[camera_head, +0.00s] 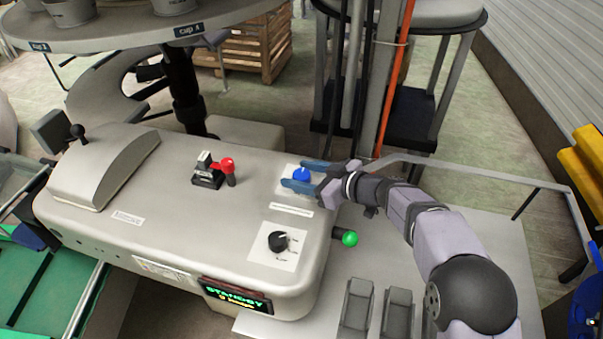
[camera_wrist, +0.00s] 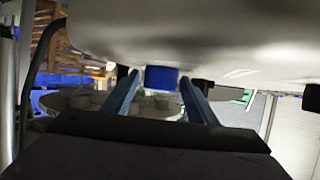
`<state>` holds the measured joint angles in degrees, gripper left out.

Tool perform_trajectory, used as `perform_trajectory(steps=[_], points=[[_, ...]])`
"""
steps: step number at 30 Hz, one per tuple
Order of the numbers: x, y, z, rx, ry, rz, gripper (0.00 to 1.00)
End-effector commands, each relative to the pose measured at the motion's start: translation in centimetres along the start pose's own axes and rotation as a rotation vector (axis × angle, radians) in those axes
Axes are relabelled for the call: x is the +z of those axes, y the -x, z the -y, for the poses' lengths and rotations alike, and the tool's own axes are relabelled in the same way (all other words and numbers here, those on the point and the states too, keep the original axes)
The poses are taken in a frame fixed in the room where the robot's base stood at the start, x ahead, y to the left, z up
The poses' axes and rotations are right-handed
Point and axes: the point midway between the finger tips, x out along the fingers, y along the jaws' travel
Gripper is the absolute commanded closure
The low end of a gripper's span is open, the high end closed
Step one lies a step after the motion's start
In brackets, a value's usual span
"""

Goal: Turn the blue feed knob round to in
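The blue feed knob (camera_head: 301,174) stands on a pale label plate near the right end of the grey console. My gripper (camera_head: 296,176) reaches in from the right, with its two blue fingers on either side of the knob. In the wrist view the blue knob (camera_wrist: 161,78) shows between the two spread fingertips (camera_wrist: 160,80). Small gaps seem to remain between the knob and each finger. The knob's pointer and the plate's markings are hidden or too small to read.
A red lever (camera_head: 228,165), a black dial (camera_head: 278,241) and a green ball-ended lever (camera_head: 349,239) are nearby on the console (camera_head: 190,200). A display (camera_head: 237,297) reads STANDBY. Two pedals (camera_head: 375,308) lie below my arm. An upright post with an orange hose (camera_head: 396,75) stands behind the gripper.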

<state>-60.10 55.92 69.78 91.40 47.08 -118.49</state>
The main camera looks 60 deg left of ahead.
Motion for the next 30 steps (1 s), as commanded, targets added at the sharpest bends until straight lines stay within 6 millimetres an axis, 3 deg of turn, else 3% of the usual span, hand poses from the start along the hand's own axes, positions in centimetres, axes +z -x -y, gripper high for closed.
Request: perform_trajectory(steps=[1,4,5,30], points=[[-0.01,0.02,-0.01,0.0,0.0,0.0,0.6],[-0.01,0.03,0.0,0.0,0.0,0.0,0.84],[-0.02,0.03,0.0,0.0,0.0,0.0,0.87],[0.45,-0.28,-0.07,0.142,-0.053,0.001,0.87]])
